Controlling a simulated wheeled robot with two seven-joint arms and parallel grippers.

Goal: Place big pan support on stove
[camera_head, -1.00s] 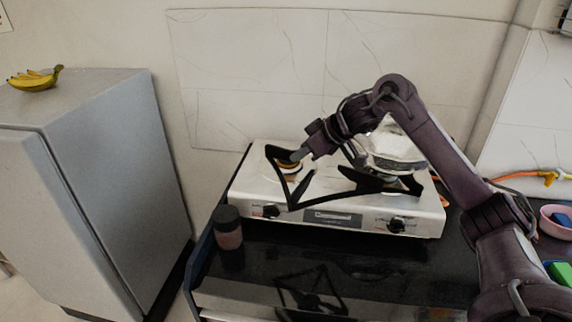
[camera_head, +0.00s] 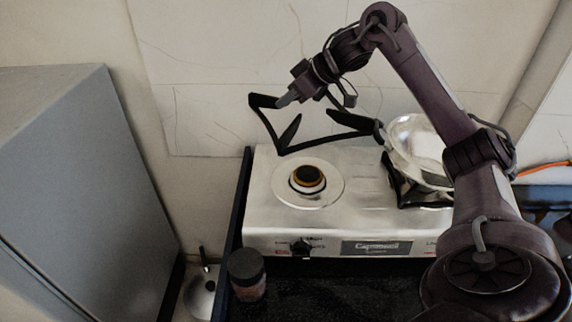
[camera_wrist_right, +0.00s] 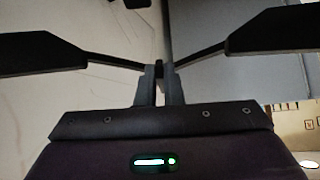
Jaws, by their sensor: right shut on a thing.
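The big pan support (camera_head: 300,138) is a black angular frame. My right gripper (camera_head: 284,101) is shut on its upper left part and holds it in the air above the back of the stove. In the right wrist view the support (camera_wrist_right: 265,36) spreads to both sides of the closed fingers (camera_wrist_right: 159,80). The white stove (camera_head: 345,222) has a bare left burner (camera_head: 307,179), in front of and below the support. A shiny metal pan (camera_head: 418,145) rests on a black support (camera_head: 412,193) on the right side of the stove. My left gripper is out of view.
A dark jar (camera_head: 247,275) stands at the stove's front left corner on the black counter (camera_head: 330,292). A grey cabinet (camera_head: 75,180) stands at the left. The tiled wall (camera_head: 200,90) is close behind the stove. An orange hose (camera_head: 540,168) lies at the right.

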